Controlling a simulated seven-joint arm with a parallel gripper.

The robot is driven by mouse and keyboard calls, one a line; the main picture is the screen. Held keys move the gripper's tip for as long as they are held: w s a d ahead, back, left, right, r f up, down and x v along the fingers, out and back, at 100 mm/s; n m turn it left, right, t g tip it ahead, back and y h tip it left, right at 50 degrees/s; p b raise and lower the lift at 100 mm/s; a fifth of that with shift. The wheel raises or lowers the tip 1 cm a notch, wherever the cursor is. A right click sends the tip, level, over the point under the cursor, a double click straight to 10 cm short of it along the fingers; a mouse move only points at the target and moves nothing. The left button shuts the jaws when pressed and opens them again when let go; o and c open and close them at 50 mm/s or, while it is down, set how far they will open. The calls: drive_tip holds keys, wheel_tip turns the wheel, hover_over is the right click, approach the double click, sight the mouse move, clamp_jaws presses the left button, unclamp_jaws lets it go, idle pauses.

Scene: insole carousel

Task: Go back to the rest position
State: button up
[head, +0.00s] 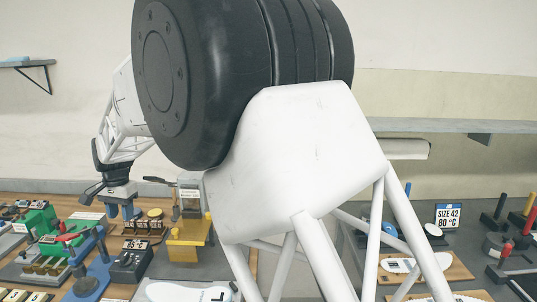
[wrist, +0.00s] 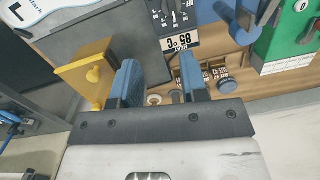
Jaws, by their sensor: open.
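My gripper (head: 123,212) hangs at the left in the head view, pointing down above the workbench. In the wrist view my gripper (wrist: 158,72) shows two blue fingers spread apart with nothing between them. Below them are the wooden bench top and a black box labelled 85 °C (wrist: 180,42). The fingers look clear of these things. A white insole marked L (head: 190,292) lies at the bottom of the head view; it is also at the top left corner of the wrist view (wrist: 40,14). My own arm hides the middle of the head view.
A yellow fixture (head: 188,243) stands right of my gripper, and a blue stand (head: 92,265) and green machine (head: 35,222) stand left. A SIZE 42 80 °C sign (head: 448,216) stands at the right. A wall shelf (head: 470,126) runs behind; the wall above is clear.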

drive_tip(key=d+r, duration=0.4)
drive_tip(key=r, duration=0.2)
drive_tip(key=s+d+r, duration=0.2)
drive_tip(key=s+d, duration=0.1)
drive_tip(key=d, duration=0.8)
drive_tip(key=s+d+r+t, duration=0.1)
drive_tip(key=s+d+r, duration=0.1)
drive_tip(key=d, duration=0.9)
drive_tip(key=s+d+r, duration=0.2)
drive_tip(key=s+d, duration=0.1)
drive_tip(key=d, duration=0.8)
drive_tip(key=s+d+f+t, duration=0.1)
drive_tip(key=s+d+f, duration=0.3)
drive_tip(key=s+d, duration=0.8)
drive_tip(key=s+d+f+n+t, duration=0.1)
drive_tip(key=s+d+f, duration=0.4)
drive_tip(key=s+d, duration=0.8)
drive_tip(key=shift+s+f+h, duration=0.2)
drive_tip(key=shift+h, duration=0.2)
